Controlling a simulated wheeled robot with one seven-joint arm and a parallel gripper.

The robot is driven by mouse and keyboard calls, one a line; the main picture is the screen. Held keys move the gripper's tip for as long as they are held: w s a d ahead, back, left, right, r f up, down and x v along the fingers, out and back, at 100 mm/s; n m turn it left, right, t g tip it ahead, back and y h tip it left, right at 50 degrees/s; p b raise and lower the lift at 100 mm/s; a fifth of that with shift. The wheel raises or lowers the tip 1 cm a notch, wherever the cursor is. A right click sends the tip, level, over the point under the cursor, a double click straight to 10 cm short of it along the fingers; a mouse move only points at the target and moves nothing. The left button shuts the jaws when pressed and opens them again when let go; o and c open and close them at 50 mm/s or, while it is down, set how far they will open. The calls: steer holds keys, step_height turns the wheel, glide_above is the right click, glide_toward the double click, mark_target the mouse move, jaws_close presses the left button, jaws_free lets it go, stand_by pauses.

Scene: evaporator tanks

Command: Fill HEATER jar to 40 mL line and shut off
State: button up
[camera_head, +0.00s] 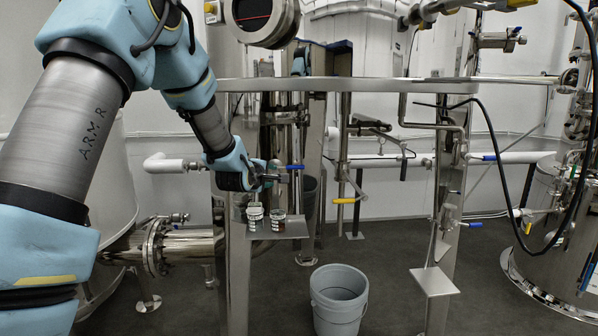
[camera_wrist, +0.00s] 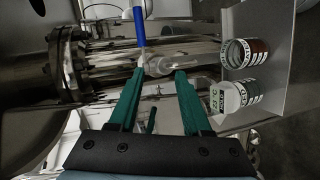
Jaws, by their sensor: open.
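I cannot read which is HEATER, nor the fill lines. A small valve (camera_wrist: 158,66) with a blue handle (camera_wrist: 140,27) is above the shelf; the handle also shows in the head view (camera_head: 295,167). My gripper (camera_wrist: 160,76) is open, its green fingers close to the valve body, with nothing clearly held.
A grey bucket (camera_head: 339,300) stands on the floor below the shelf. A steel frame leg (camera_head: 239,270) rises left of the shelf. A yellow-handled valve (camera_head: 345,201) hangs to the right. A flanged pipe (camera_head: 165,243) is at left.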

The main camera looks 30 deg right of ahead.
steer(key=n+h, duration=0.1)
steer(key=h, duration=0.1)
glide_toward(297, 168)
steer(key=r+x, duration=0.1)
steer(key=x, duration=0.2)
steer(key=p+x, duration=0.1)
steer(key=x, duration=0.2)
steer(key=p+x, duration=0.1)
steer(key=x, duration=0.3)
steer(key=f+x, duration=0.1)
steer(key=x, duration=0.3)
steer(key=shift+w+a+p, duration=0.1)
steer(key=shift+a+p, duration=0.15)
steer(key=shift+p, duration=0.15)
jaws_close()
stand_by(0.3)
